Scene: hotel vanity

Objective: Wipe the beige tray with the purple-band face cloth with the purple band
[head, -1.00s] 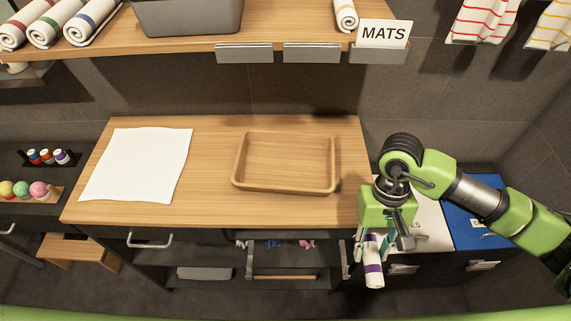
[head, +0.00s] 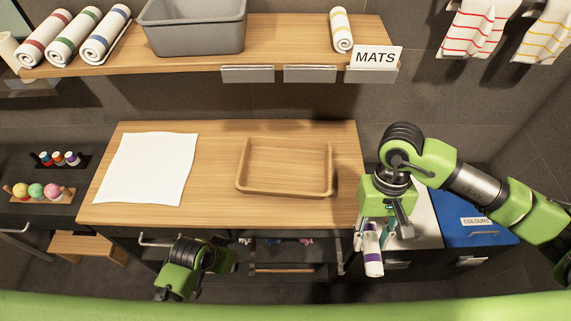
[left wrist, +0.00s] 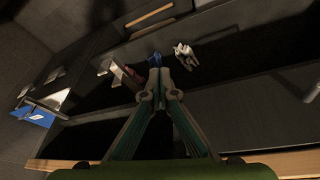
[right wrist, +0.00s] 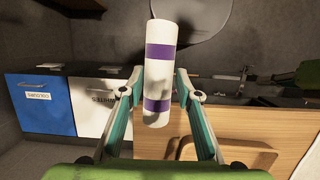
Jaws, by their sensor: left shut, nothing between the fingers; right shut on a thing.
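The purple-band face cloth (head: 373,262) is a white roll with purple bands. My right gripper (head: 374,228) is shut on it and holds it hanging down, in front of the counter's right end. In the right wrist view the cloth (right wrist: 160,65) stands between the two fingers, with two purple bands showing. The beige tray (head: 285,192) lies on the right half of the wooden counter, empty, and apart from the cloth. My left gripper (left wrist: 157,92) is shut and empty in the left wrist view. In the head view the left arm is low in front of the counter, its fingertips unclear.
A white cloth (head: 148,170) lies flat on the counter's left half. Above are a shelf with rolled towels (head: 105,34), a grey bin (head: 193,28) and a MATS sign (head: 375,58). White and blue (head: 470,220) bins stand at right. An open drawer is below the counter.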

